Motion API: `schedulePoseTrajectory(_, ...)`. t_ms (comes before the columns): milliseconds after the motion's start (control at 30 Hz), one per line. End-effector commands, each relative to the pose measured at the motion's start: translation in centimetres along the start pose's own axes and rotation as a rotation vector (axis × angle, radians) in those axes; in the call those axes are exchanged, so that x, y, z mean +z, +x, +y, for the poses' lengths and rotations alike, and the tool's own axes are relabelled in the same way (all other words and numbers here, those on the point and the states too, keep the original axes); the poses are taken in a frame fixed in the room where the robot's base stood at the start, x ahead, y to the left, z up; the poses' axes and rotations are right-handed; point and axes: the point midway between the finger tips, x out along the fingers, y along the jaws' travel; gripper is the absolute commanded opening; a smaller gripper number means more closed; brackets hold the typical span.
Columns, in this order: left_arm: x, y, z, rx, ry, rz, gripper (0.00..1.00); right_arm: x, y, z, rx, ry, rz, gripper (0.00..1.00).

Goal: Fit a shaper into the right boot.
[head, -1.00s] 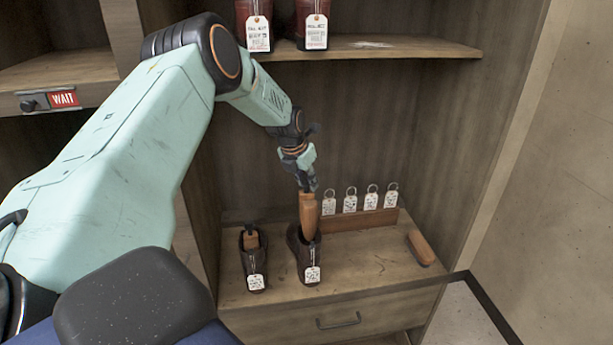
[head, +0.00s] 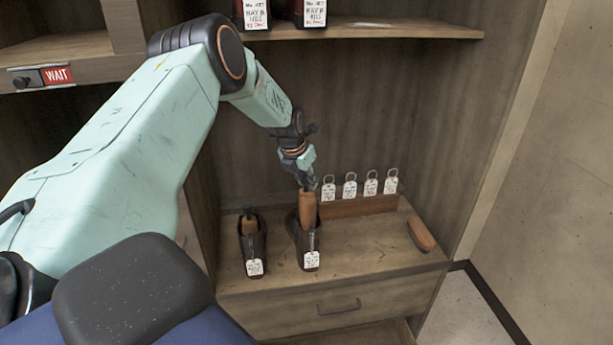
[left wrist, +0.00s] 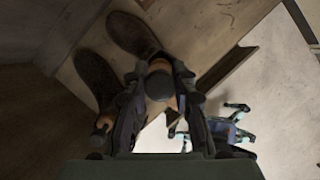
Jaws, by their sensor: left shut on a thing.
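The right boot (head: 296,238), dark brown with a white tag, stands upright on the lower shelf. An orange-brown wooden shaper (head: 307,208) stands in its opening, its upper part showing and its lower end hidden inside. My left gripper (head: 307,187) points down above this boot, shut on the shaper's top. In the left wrist view the shaper's rounded end (left wrist: 159,84) lies between the fingers. The left boot (head: 259,243) stands just left of the right one with a shaper (head: 249,226) in it. My right gripper is not in view.
Another wooden shaper (head: 422,235) lies at the shelf's right end. Behind, a wooden rack (head: 358,206) carries several ringed tags. A drawer (head: 375,300) is below, and tagged footwear stands on the upper shelf (head: 400,30). The shelf between rack and front edge is mostly clear.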

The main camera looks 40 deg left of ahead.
Motion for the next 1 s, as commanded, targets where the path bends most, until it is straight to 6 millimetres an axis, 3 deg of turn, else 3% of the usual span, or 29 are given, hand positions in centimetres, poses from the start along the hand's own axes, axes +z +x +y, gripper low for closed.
schedulePoseTrajectory(1000,-2.3,4.9,-0.2,-0.001,-0.001,0.002,0.0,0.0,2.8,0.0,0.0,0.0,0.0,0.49)
